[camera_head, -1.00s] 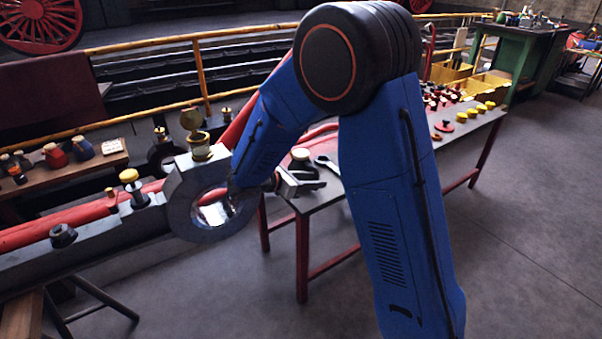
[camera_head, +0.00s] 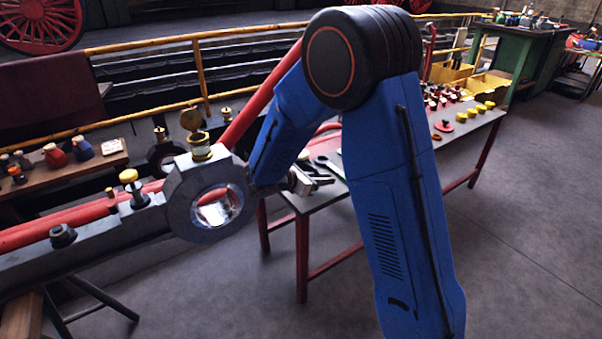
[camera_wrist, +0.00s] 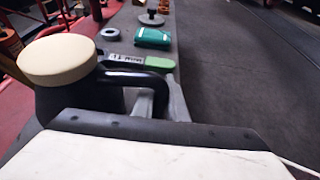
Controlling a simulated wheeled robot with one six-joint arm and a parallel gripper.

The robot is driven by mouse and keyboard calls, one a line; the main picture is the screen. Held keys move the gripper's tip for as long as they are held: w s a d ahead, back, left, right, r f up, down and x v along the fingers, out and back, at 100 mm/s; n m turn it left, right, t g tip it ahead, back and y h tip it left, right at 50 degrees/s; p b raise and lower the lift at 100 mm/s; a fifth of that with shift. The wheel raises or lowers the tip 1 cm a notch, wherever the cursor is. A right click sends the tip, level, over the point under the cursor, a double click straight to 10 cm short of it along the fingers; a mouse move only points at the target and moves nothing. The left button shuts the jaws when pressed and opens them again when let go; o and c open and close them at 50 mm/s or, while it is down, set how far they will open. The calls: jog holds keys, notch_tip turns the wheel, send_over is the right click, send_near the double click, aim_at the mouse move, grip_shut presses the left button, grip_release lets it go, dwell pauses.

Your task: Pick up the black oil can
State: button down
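The black oil can (camera_wrist: 75,103) stands at the left of the wrist view, with a cream lid (camera_wrist: 58,60) and a black loop handle (camera_wrist: 135,72) reaching right. My gripper (camera_wrist: 162,104) is at the outer end of this handle, its two grey fingers apart with the handle's curve close to or between them. I cannot tell whether they touch it. In the head view my gripper (camera_head: 322,181) is over the near end of the red-legged table. A dark thing with a pale top (camera_head: 303,156) is partly hidden there behind my arm.
Beyond the can lie a green-handled tool (camera_wrist: 130,62), a teal packet (camera_wrist: 153,38) and a grey ring (camera_wrist: 110,33). The red-legged table (camera_head: 345,206) also bears several red and yellow parts. A steel rod with a round eye (camera_head: 181,220) is close left of my gripper.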

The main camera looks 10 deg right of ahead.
jog(key=shift+r, duration=0.1)
notch_tip(320, 180, up, 10)
dwell(0.7)
dwell(0.4)
